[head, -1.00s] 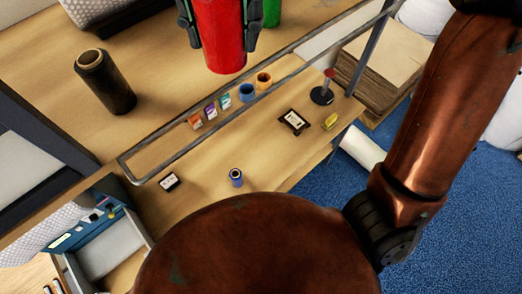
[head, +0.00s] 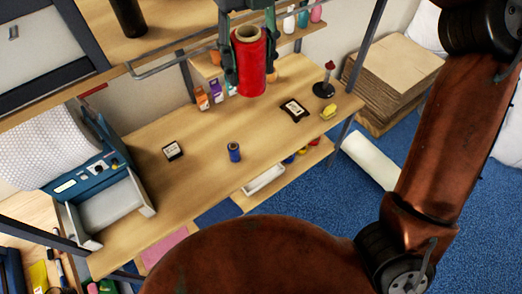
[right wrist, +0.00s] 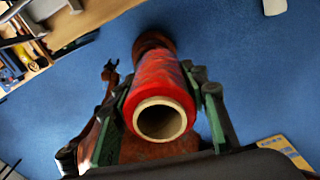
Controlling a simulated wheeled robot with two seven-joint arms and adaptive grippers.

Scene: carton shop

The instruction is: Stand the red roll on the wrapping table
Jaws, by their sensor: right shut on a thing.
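The red roll (head: 249,68) is upright in the head view, its pale hollow core facing up. My right gripper (head: 250,58) is shut on it, one finger on each side. In the head view the roll appears over the back part of the wrapping table (head: 205,130); its height above the top is hard to judge. In the right wrist view the red roll (right wrist: 160,100) lies between the green-edged fingers, open core toward the camera. A small dark claw, seemingly my left gripper (right wrist: 110,72), shows in that view; its jaw state is unclear.
A blue spool (head: 234,152), a small dark-framed item (head: 173,150), another (head: 294,110), a yellow item (head: 328,111) and a spindle stand (head: 324,88) are on the table. A metal rail (head: 180,62) edges the upper shelf. Bare wood lies between the small items.

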